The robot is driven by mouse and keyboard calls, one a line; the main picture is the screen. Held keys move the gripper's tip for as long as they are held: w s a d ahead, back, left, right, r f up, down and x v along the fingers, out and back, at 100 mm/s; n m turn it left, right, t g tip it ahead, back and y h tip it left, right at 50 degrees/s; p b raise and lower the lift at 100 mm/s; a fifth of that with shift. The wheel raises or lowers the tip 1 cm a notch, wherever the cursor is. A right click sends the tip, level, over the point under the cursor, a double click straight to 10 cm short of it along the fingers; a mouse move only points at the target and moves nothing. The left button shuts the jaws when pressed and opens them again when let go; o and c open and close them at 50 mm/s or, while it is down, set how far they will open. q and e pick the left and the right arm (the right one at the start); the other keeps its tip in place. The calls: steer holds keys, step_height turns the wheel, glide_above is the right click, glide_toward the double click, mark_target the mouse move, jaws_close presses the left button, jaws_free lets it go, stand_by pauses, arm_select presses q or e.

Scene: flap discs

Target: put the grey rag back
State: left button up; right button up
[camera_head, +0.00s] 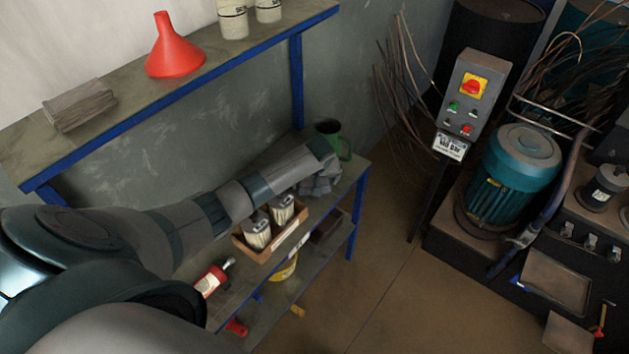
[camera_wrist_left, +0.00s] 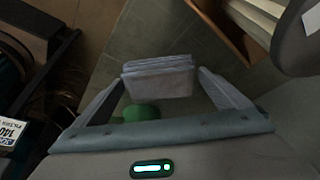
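A grey folded rag (camera_head: 318,186) lies at the far right end of the lower shelf, partly hidden under my left gripper in the head view. In the left wrist view the rag (camera_wrist_left: 158,78) shows as a layered grey bundle between the fingertips. My left gripper (camera_wrist_left: 160,80) is open, one finger on each side of the rag, with a small gap visible at the right finger. In the head view my left gripper (camera_head: 322,168) points at the shelf's end. Another stack of grey folded cloth (camera_head: 78,105) lies on the upper shelf. My right gripper is not in view.
A green mug (camera_head: 333,139) stands close behind the rag. A red funnel (camera_head: 174,50) stands on the upper shelf. A blue post (camera_head: 357,215) marks the shelf's right end; open floor lies beyond.

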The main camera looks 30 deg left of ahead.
arm_select(q)
steer(key=shift+r, duration=0.15)
steer(key=shift+r, duration=0.15)
steer(key=b+v, duration=0.1)
steer(key=v, duration=1.1)
stand_by(0.8)
